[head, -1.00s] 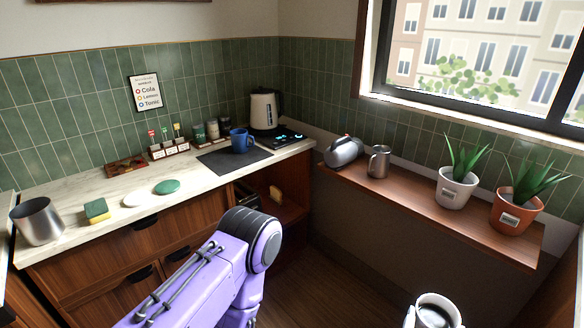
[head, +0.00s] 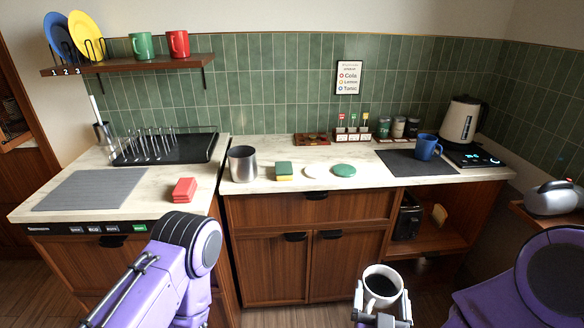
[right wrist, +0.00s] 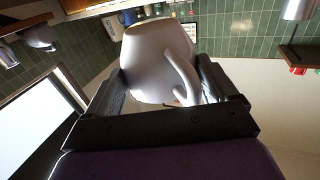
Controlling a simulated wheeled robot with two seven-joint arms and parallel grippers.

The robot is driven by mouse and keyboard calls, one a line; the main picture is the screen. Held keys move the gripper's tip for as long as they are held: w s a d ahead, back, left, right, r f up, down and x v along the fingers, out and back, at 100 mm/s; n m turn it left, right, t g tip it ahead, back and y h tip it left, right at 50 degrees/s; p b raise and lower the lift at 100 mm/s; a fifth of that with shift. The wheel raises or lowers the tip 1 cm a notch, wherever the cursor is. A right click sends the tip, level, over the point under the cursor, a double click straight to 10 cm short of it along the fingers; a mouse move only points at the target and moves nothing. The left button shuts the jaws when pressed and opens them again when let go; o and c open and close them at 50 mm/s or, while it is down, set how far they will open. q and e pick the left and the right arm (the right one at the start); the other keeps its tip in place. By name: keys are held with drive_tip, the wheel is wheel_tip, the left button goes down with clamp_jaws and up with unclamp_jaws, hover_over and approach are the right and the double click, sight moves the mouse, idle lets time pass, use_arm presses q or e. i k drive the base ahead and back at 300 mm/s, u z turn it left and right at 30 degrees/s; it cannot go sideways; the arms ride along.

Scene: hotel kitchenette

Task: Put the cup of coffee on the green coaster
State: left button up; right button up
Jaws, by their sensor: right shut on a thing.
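A white cup of dark coffee (head: 381,287) is held upright in my right gripper (head: 382,312), low in front of the counter. In the right wrist view the cup (right wrist: 158,62) sits between the two fingers of the gripper (right wrist: 160,95), its handle toward the right. The green coaster (head: 344,170) is a round flat disc on the counter's front part, empty, beside a white disc (head: 315,171). The cup is apart from it, nearer to me. My left arm comes in at lower left, but its gripper is out of view.
A green-yellow sponge (head: 284,171) and a metal tumbler (head: 243,164) stand left of the discs. A blue mug (head: 427,147) stands on a dark mat (head: 402,164) to the right.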

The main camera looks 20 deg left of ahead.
sight(345, 170)
drive_tip(key=u, duration=0.1)
drive_tip(key=i, duration=0.9)
